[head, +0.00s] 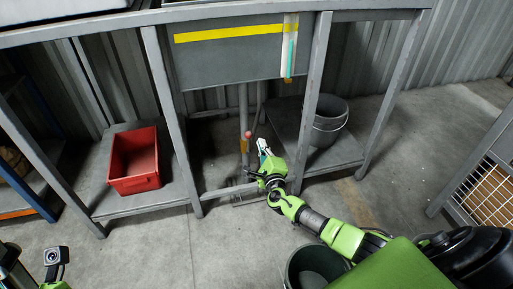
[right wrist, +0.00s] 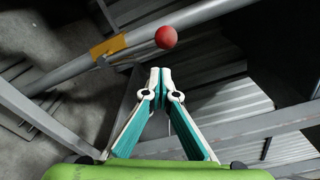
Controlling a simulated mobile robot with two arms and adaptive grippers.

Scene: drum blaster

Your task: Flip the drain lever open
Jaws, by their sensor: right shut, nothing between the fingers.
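The drain lever shows as a red ball knob (head: 248,134) beside a vertical grey pipe (head: 243,105) under the drum frame. An orange-yellow piece (head: 244,146) sits on the pipe just below the knob. In the right wrist view the red knob (right wrist: 166,37) is just beyond the fingertips, and the orange-yellow band (right wrist: 107,47) wraps the pipe to its left. My right gripper (head: 262,145) is just right of the knob and slightly lower in the head view. Its white and teal fingers (right wrist: 160,80) are shut and empty, apparently apart from the knob. My left gripper's fingers do not show.
A red bin (head: 134,160) stands on the left lower shelf. A grey bucket (head: 326,122) stands on the right shelf, and another bucket (head: 312,266) is on the floor near my right arm. Frame legs (head: 312,95) stand close to the right gripper.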

